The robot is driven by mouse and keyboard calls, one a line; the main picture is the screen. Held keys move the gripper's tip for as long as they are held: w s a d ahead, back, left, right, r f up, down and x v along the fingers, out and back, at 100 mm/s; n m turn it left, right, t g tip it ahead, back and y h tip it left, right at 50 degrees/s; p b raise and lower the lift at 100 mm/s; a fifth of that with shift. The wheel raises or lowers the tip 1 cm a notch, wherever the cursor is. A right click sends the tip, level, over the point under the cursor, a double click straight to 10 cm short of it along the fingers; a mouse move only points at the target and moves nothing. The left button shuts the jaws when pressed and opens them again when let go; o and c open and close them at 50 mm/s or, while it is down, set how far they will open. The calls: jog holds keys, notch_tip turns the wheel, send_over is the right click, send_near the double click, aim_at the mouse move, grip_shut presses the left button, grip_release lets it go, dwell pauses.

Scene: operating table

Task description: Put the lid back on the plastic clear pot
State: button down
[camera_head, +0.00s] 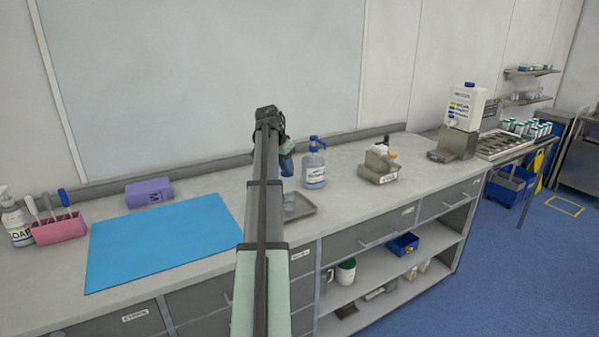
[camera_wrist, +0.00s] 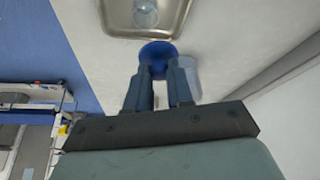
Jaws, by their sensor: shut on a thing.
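My gripper (camera_wrist: 161,74) is shut on a round blue lid (camera_wrist: 157,52), held between the fingertips in the wrist view. The clear pot (camera_wrist: 146,13) stands on a metal tray (camera_wrist: 112,22), just beyond the lid in the wrist view. In the head view the pot (camera_head: 289,207) shows partly beside my arm, on the tray (camera_head: 309,207). The lid is above the counter, apart from the pot.
A clear pump bottle (camera_head: 314,168) with a blue top stands behind the tray. A grey holder (camera_head: 378,168) is to its right. A blue mat (camera_head: 165,240), a purple box (camera_head: 148,192) and a pink holder (camera_head: 58,230) are on the left.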

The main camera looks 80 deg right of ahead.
jog(key=shift+s+a+f+m+g, duration=0.3)
jog(key=shift+s+a+m, duration=0.2)
jog(key=shift+m, duration=0.1)
notch_tip(320, 180, down, 6)
dwell(0.6)
jog(key=shift+f, duration=0.25)
dwell(2.0)
jog(key=shift+c, duration=2.2)
grip_release()
jog(key=shift+r, duration=0.1)
jog(key=shift+r, duration=3.4)
jog(key=shift+c, duration=0.4)
grip_shut()
